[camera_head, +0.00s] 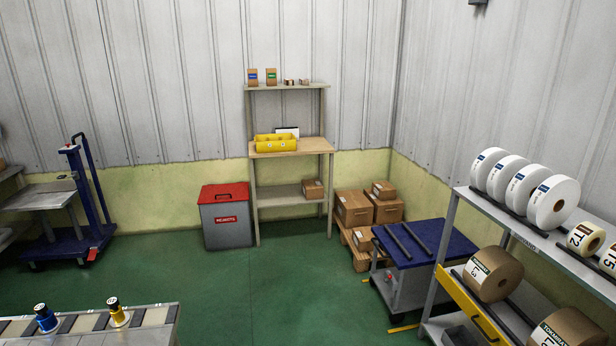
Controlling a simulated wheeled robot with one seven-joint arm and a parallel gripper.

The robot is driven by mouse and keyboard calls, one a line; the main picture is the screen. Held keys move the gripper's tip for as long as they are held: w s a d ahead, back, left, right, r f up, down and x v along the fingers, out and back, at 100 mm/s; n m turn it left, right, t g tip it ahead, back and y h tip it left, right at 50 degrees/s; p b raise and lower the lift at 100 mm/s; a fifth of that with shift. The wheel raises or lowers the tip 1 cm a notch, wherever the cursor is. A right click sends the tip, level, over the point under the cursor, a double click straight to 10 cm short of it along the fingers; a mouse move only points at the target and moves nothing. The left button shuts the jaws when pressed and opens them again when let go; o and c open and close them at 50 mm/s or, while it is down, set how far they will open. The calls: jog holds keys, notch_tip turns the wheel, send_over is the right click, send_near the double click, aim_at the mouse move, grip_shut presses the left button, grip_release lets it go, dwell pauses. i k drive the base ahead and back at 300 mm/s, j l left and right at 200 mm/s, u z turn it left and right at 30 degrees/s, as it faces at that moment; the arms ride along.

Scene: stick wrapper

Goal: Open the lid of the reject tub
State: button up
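The reject tub (227,231) is a grey box with a red label on its front. It stands on the green floor against the back wall, left of the wooden shelf unit. Its red lid (224,193) lies over the top and looks shut. My gripper is not in view.
The shelf unit (290,147) stands just right of the tub, holding a yellow bin (276,143). Cartons (354,208) and a blue-topped cart (425,243) are further right. A blue trolley (85,210) is at left, a conveyor (90,322) at lower left. Green floor before the tub is clear.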

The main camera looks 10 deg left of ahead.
aim_at(237, 191)
jog(key=i+j+u, duration=0.25)
jog(key=i, duration=0.55)
jog(key=i+u, duration=0.25)
jog(key=i, duration=0.6)
jog(key=i+l+u, duration=0.3)
jog(key=i, duration=0.5)
jog(key=i+j+u, duration=0.3)
jog(key=i, duration=0.4)
jog(key=i+u, duration=0.25)
jog(key=i, duration=0.45)
jog(key=i+u, duration=0.3)
jog(key=i, duration=0.4)
jog(key=i+l+u, duration=0.3)
jog(key=i, duration=0.45)
jog(key=i+l+u, duration=0.1)
jog(key=i, duration=0.3)
jog(key=i+l+u, duration=0.15)
jog(key=i+l, duration=0.15)
jog(key=i+l+u, duration=0.1)
jog(key=i+l, duration=0.15)
jog(key=i, duration=0.25)
